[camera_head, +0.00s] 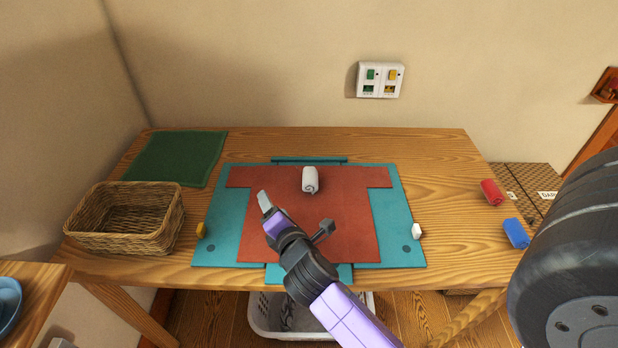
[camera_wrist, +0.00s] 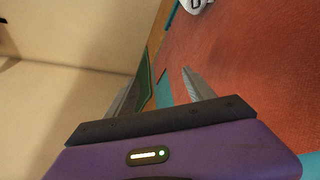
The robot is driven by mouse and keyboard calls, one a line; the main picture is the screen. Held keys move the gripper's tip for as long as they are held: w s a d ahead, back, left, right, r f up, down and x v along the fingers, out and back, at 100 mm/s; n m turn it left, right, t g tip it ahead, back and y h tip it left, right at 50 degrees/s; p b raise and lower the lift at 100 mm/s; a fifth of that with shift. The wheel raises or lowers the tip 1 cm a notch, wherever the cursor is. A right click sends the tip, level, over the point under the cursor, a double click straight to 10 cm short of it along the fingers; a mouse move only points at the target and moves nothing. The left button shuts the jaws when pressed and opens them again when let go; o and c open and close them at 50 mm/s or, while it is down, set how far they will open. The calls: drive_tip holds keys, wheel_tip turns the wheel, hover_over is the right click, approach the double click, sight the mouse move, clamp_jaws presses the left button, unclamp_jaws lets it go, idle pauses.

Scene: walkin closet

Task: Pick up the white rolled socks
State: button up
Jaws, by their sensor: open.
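The white rolled socks (camera_head: 310,180) lie on the upper middle of a red T-shirt-shaped cloth (camera_head: 330,235), which is spread over a teal folding mat (camera_head: 401,225). My gripper (camera_head: 264,200) is above the left part of the red cloth, to the left of the socks and nearer me, apart from them. In the wrist view the gripper's two fingers (camera_wrist: 158,92) are spread with nothing between them. The socks (camera_wrist: 194,4) show only partly there, cut off by the top edge.
A wicker basket (camera_head: 165,240) and green cloth (camera_head: 178,158) are on the table's left. Red (camera_head: 491,192) and blue rolls (camera_head: 516,232) lie at its right. Small yellow (camera_head: 201,230) and white blocks (camera_head: 417,231) flank the mat. A white laundry basket (camera_head: 262,322) stands below.

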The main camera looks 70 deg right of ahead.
sight(307, 184)
drive_tip(key=s+d+n+g, duration=0.1)
drive_tip(key=d+n+g, duration=0.1)
drive_tip(key=s+d+f+n+g+h, duration=0.1)
drive_tip(key=d+n+g, duration=0.1)
drive_tip(key=d+n, duration=0.1)
drive_tip(key=s+d+n+g+h, duration=0.1)
drive_tip(key=s+d+n, duration=0.1)
drive_tip(key=n, duration=0.1)
drive_tip(key=shift+d+f+g, duration=0.3)
drive_tip(key=shift+d+g, duration=0.05)
drive_tip(key=shift+g, duration=0.05)
drive_tip(key=shift+s+d+n+g+h, duration=0.35)
drive_tip(key=shift+d+n, duration=0.15)
drive_tip(key=shift+n, duration=0.1)
drive_tip(key=x, duration=0.7)
drive_tip(key=shift+w+d, duration=0.2)
drive_tip(key=shift+d, duration=0.05)
drive_tip(key=c, duration=1.1)
drive_tip(key=shift+r, duration=0.15)
